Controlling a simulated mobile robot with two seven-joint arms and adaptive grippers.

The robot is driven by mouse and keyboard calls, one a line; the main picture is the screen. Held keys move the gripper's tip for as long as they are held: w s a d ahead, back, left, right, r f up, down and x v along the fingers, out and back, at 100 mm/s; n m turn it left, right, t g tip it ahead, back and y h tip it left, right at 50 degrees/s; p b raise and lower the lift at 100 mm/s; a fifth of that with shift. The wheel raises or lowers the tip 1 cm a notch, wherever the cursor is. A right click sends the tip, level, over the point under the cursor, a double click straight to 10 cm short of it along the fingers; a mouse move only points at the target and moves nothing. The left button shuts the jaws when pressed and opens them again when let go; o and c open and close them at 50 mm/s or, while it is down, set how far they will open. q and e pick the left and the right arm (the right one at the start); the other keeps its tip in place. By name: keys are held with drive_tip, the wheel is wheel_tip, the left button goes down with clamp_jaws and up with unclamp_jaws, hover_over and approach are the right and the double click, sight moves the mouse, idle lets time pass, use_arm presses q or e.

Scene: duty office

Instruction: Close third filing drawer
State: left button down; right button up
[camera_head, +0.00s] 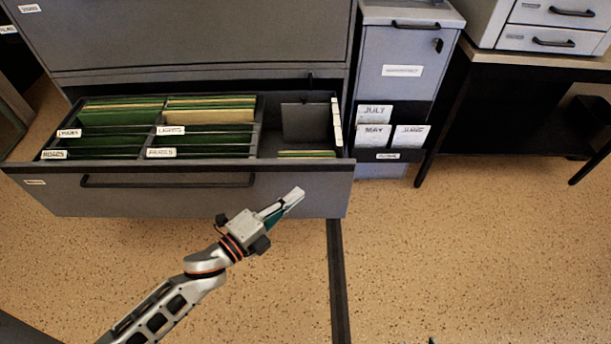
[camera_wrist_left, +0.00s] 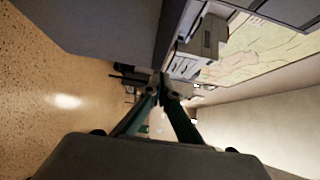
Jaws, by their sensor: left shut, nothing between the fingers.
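The open filing drawer (camera_head: 300,190) is grey and pulled out from the large grey cabinet (camera_head: 200,35) in the head view. It holds green and tan folders in labelled sections and has a long dark handle (camera_head: 168,181) on its front. My left gripper (camera_head: 296,195) is shut and empty, in front of the right part of the drawer front. I cannot tell whether it touches the drawer. Its closed fingers also show in the left wrist view (camera_wrist_left: 160,84), with a grey surface close by at the upper left. My right gripper is not in view.
A narrow grey cabinet (camera_head: 399,60) with month-labelled cards (camera_head: 374,135) stands right of the drawer. A dark desk (camera_head: 530,60) with small grey drawers (camera_head: 548,38) on top is farther right. A dark strip (camera_head: 337,280) runs along the speckled floor. The floor at lower right is mostly clear.

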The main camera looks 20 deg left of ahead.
sight(315, 167)
use_arm(q)
drive_tip(key=w, duration=0.6)
drive_tip(key=shift+w+d+f+b, duration=0.15)
drive_tip(key=shift+w+d+b, duration=0.15)
drive_tip(key=shift+d+b, duration=0.1)
drive_tip(key=shift+w, duration=0.2)
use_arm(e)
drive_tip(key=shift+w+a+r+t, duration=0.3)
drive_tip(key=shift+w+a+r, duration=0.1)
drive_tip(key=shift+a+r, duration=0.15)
use_arm(q)
drive_tip(key=shift+w, duration=0.1)
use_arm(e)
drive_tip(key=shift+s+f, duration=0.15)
